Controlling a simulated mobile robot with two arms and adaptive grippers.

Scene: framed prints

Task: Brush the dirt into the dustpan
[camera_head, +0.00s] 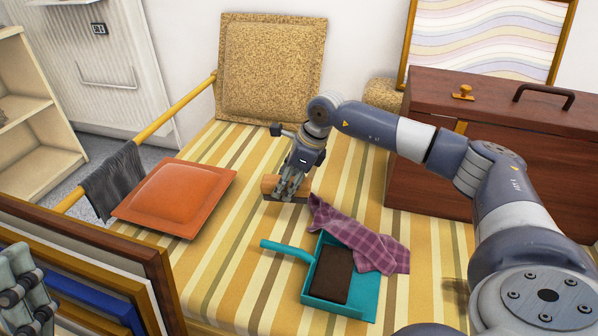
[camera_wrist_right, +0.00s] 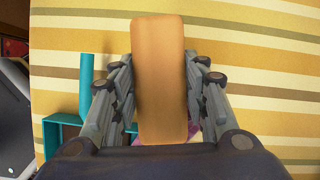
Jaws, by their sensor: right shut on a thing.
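My right gripper (camera_head: 290,185) is shut on a brush, whose orange-brown wooden body (camera_wrist_right: 160,80) stands between the fingers in the wrist view. The brush (camera_head: 269,184) is at or just above the striped cover; I cannot tell whether it touches. The teal dustpan (camera_head: 366,304) lies nearer me and to the right, its handle pointing left. A dark brown block (camera_head: 331,276) lies in it. A small dark smudge, possibly dirt (camera_head: 456,292), shows on the cover at the right, beside my arm. My left gripper (camera_head: 24,288) is partly visible at the lower left; its jaw state is unclear.
A purple checked cloth (camera_head: 362,237) overlaps the dustpan's far right side. An orange cushion (camera_head: 177,196) lies left, a tan cushion (camera_head: 270,65) leans behind. A brown chest (camera_head: 440,150) stands right. Frames (camera_head: 90,265) stand at front left. The striped cover (camera_head: 228,265) is bare left of the dustpan.

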